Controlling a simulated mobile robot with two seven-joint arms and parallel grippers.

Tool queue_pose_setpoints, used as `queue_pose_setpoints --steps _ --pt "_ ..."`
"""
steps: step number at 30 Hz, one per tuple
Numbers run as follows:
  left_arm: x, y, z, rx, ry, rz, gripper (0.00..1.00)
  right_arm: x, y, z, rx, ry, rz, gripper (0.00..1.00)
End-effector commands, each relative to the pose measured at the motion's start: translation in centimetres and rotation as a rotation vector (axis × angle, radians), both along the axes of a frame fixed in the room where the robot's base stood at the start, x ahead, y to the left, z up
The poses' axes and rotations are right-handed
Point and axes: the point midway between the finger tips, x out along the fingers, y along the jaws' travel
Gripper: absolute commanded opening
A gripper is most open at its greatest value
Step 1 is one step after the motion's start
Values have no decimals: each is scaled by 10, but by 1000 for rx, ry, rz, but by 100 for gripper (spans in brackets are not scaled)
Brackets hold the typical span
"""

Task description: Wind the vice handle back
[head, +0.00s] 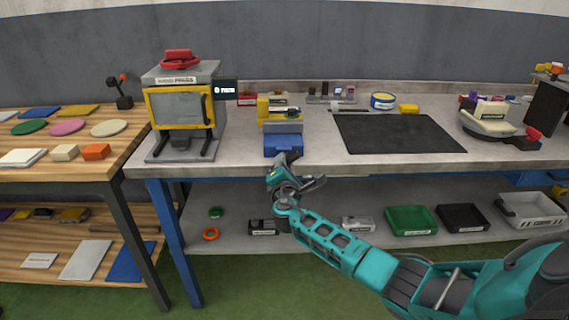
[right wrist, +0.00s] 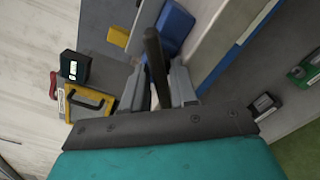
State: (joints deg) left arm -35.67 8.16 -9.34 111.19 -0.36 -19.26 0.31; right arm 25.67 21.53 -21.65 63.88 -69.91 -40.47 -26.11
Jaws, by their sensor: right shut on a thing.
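The vice is a blue block (head: 283,144) with a yellow part (head: 265,108) behind it, at the front edge of the grey workbench. My right gripper (head: 284,166) is just below and in front of the blue block. In the right wrist view, the right gripper (right wrist: 158,88) is shut on the dark vice handle (right wrist: 152,48), a bar that stands up between the two fingers. The blue block shows there beyond the fingers (right wrist: 178,26). In the head view the handle is mostly hidden by the gripper. My left gripper is not in view.
A grey press (head: 205,75) with a yellow-framed door stands left of the vice. A black mat (head: 398,134) lies to the right. The lower shelf below holds a green tray (head: 411,220) and a black tray (head: 462,218). The bench edge (head: 350,162) is close to my right gripper.

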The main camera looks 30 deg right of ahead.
Motion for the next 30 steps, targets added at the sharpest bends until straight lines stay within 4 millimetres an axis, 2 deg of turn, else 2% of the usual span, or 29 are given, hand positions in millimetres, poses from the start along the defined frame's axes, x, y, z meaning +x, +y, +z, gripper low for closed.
queue_pose_setpoints --steps 18,30 --pt "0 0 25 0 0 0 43 0 0 1 -502 310 0 0" --pt "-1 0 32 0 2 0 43 0 0 0 -826 507 -1 0"
